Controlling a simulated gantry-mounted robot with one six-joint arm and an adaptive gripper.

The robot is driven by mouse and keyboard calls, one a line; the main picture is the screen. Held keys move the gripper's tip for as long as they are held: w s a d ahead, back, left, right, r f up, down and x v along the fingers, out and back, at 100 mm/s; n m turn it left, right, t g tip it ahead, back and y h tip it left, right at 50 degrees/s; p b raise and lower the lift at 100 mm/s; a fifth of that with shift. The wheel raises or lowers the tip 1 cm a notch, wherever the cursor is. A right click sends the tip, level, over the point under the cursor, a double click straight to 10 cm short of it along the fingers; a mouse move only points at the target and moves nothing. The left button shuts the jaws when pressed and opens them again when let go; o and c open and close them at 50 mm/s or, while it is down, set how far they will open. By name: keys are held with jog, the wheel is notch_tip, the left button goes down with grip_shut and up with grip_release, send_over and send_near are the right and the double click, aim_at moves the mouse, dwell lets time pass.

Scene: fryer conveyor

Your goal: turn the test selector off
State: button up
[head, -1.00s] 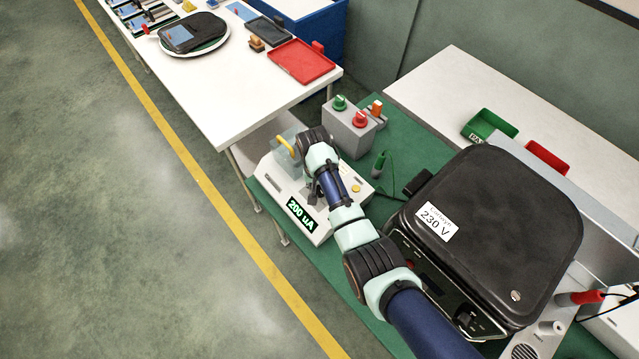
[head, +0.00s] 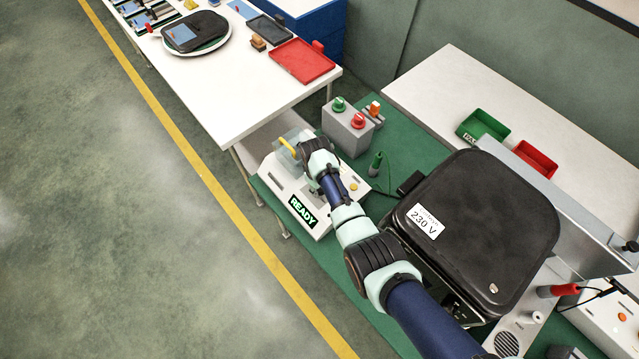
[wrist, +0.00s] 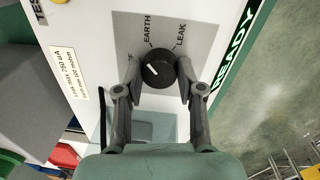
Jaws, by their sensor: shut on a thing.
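The tester (head: 268,172) is a white box on the green bench, and its display (head: 302,211) reads READY. In the wrist view its black round test selector (wrist: 158,75) sits on a grey plate with EARTH and LEAK labels. A third label at its left is mostly hidden by a finger, with only a last letter F showing. In the head view my arm hides the selector.
A grey box with green and red knobs (head: 347,128) stands just behind the tester. A black appliance labelled 230 V (head: 485,210) is close on the right. A yellow handle (head: 287,146) is at the tester's back left.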

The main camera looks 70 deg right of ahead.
jog(key=n+p, duration=0.1)
jog(key=n, duration=0.3)
jog(key=shift+r+n, duration=0.1)
jog(key=shift+n, duration=0.2)
jog(key=shift+n+p, duration=0.5)
jog(key=shift+n, duration=2)
jog(key=shift+t, duration=0.3)
jog(key=o, duration=1.1)
jog(key=shift+o, duration=0.2)
notch_tip(320, 180, up, 12)
jog(key=shift+s+a, duration=0.2)
jog(key=shift+a, duration=0.2)
